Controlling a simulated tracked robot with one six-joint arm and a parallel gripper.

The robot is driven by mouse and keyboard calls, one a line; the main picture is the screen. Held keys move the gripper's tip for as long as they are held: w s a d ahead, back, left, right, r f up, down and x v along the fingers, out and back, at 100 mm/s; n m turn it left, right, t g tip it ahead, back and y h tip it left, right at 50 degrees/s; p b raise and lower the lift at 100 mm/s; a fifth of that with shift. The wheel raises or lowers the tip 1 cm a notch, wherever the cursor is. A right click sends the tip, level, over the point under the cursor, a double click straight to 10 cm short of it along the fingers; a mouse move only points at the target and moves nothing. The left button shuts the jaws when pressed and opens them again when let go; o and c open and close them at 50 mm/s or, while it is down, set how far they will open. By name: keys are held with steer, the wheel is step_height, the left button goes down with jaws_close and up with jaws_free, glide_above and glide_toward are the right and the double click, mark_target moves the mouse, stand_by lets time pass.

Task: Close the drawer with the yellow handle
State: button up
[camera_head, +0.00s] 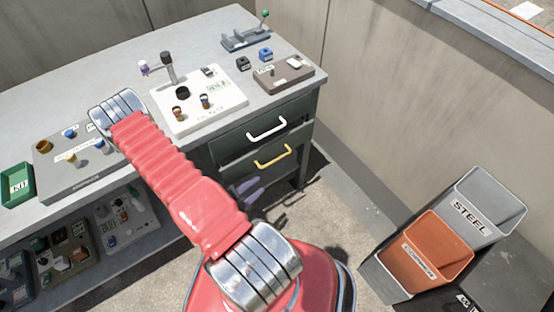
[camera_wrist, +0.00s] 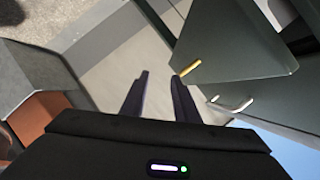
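The drawer with the yellow handle (camera_head: 273,155) is the lower of two grey-green drawers under the bench. Its handle also shows in the wrist view (camera_wrist: 191,68), just right of my fingertips. The drawer front appears to stand out past the upper one; I cannot tell how far. The upper drawer has a white handle (camera_head: 267,128). My gripper (camera_wrist: 160,76) has its two dark fingers apart with nothing between them. In the head view its purple fingers (camera_head: 249,188) show low in front of the drawers, partly hidden by my red arm. I see no contact with the handle.
The grey bench (camera_head: 60,105) carries several switch panels and a green tray (camera_head: 17,186). A steel bin (camera_head: 482,205) and an orange bin (camera_head: 425,256) stand at right. A wall (camera_head: 420,90) runs behind them. Open floor (camera_head: 335,215) lies between drawers and bins.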

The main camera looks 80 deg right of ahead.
mark_target(277, 159)
steer(key=r, duration=0.1)
steer(key=d+r+m+h, duration=0.1)
steer(key=r, duration=0.1)
steer(key=shift+w+d+r+m+h, duration=0.1)
steer(key=shift+w+r+m+h, duration=0.1)
steer(key=shift+m+h, duration=0.1)
steer(key=shift+d, duration=0.1)
steer(key=shift+x, duration=6.85)
steer(key=shift+s, duration=0.15)
jaws_close()
